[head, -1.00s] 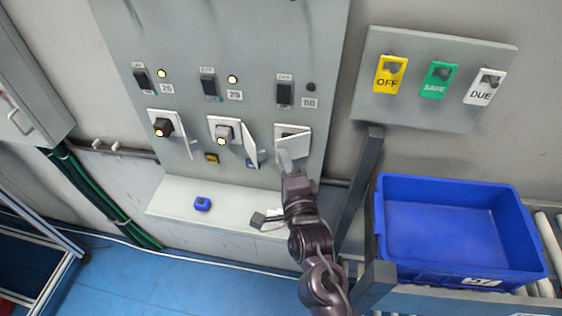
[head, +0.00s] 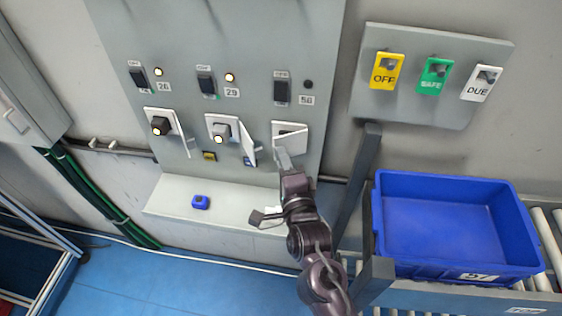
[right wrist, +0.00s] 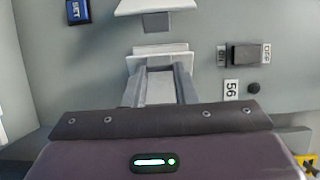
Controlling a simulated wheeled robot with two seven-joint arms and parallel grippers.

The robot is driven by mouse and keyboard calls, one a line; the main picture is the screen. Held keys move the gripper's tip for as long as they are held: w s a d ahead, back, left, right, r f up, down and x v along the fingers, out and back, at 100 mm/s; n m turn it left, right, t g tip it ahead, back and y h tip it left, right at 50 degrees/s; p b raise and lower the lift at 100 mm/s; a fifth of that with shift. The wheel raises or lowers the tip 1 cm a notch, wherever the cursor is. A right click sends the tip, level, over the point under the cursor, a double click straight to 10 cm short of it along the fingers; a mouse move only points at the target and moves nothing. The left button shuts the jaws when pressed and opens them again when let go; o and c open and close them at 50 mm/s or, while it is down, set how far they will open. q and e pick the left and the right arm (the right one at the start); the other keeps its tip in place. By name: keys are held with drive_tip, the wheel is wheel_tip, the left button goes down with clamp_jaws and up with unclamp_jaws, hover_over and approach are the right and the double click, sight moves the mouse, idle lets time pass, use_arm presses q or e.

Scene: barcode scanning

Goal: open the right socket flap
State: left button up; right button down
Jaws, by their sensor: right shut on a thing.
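The right socket (head: 290,129) is a white-framed unit below switch 56 in the head view. Its white flap (head: 291,138) stands tilted out from the frame, partly open, and part of the dark socket shows above it. My right gripper (head: 283,158) is at the flap's lower left edge. In the right wrist view its two grey fingers (right wrist: 160,85) are shut on the white flap (right wrist: 160,49). My left gripper is not in view.
A ledge below carries a small blue object (head: 201,202). A blue crate (head: 455,225) and a sign board (head: 432,100) are to the right.

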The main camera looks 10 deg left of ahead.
drive_tip(key=shift+w+d+r+h, duration=0.15)
drive_tip(key=shift+w+d+h, duration=0.15)
drive_tip(key=shift+d, duration=0.25)
drive_tip(key=c, duration=1.5)
unclamp_jaws()
drive_tip(key=shift+o, duration=1.2)
drive_tip(key=shift+d, duration=0.2)
drive_tip(key=shift+o, duration=0.5)
drive_tip(key=shift+d, duration=0.15)
use_arm(q)
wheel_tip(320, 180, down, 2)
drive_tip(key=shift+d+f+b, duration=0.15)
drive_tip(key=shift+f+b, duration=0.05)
drive_tip(key=shift+b, duration=1.05)
use_arm(e)
drive_tip(key=v, duration=0.7)
drive_tip(key=shift+s, duration=0.4)
